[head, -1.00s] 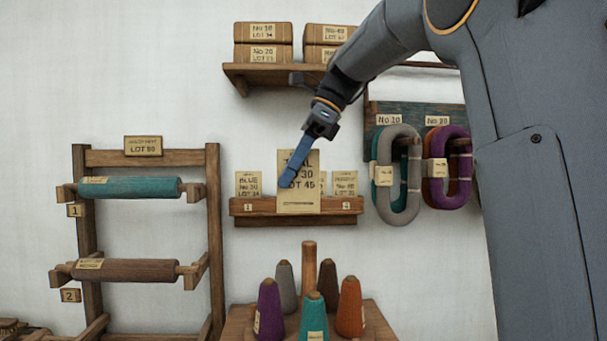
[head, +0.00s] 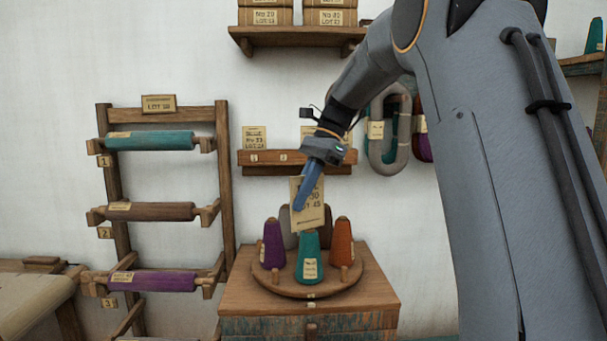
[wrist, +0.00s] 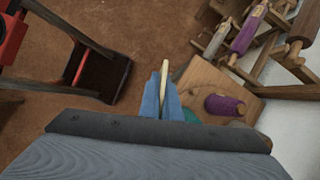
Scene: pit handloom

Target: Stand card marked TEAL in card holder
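The TEAL card (head: 314,212) is pale tan with dark print; its top lines are partly covered by a blue finger and "LOT 45" is legible. My gripper (head: 299,206) is shut on it and holds it in the air, slightly tilted, in front of the cones in the head view. In the wrist view, the card (wrist: 163,75) shows edge-on between my blue fingers (wrist: 163,105). The card holder (head: 262,169) is a wooden wall rail above and behind the card. A small card (head: 255,138) stands at its left; others further right are partly hidden by my arm.
Purple (head: 273,245), teal (head: 309,262) and orange (head: 341,243) cones stand on a round wooden stand (head: 310,292) below the holder. A bobbin rack (head: 227,190) stands left. A box shelf (head: 290,32) is above; yarn hanks (head: 388,140) hang right.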

